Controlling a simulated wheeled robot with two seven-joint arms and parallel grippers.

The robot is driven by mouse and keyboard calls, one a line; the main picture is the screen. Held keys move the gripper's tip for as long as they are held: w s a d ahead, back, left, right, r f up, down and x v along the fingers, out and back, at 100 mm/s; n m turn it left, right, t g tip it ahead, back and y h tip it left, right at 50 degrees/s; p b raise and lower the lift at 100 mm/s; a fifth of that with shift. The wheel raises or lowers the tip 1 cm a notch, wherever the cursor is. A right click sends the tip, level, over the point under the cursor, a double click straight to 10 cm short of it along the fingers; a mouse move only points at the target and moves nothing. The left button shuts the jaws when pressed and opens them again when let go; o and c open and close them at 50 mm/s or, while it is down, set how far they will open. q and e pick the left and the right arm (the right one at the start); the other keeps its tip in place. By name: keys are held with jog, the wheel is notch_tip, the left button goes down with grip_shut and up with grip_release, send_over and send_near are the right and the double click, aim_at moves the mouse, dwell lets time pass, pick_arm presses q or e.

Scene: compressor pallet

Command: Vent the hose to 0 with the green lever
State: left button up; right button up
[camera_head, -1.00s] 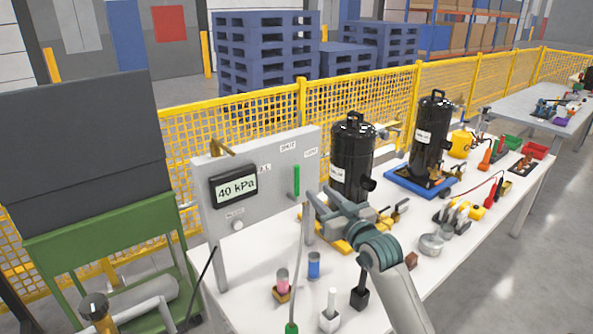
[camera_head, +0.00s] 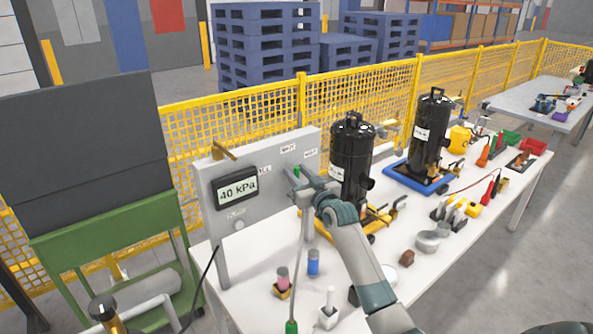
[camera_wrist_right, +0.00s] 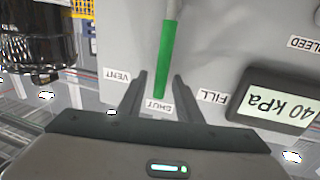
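The green lever (camera_head: 297,171) is on the grey panel (camera_head: 262,206). In the right wrist view the lever (camera_wrist_right: 165,60) points at the SHUT label (camera_wrist_right: 160,106), with the VENT label (camera_wrist_right: 117,75) to the left and the FILL label (camera_wrist_right: 212,96) to the right. My right gripper (camera_wrist_right: 160,76) is open, one finger on each side of the lever's free end, with gaps visible. In the head view the right gripper (camera_head: 300,183) partly hides the lever. The display (camera_head: 237,190) reads 40 kPa. My left gripper is not in view.
Black compressors (camera_head: 352,160) stand right of the panel on the white table (camera_head: 250,300). A pink-topped piece (camera_head: 283,280), a blue cylinder (camera_head: 313,262) and a white-handled piece (camera_head: 328,308) stand in front. A green cart (camera_head: 105,225) is at left.

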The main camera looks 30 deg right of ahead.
jog(key=shift+w, duration=0.3)
grip_shut()
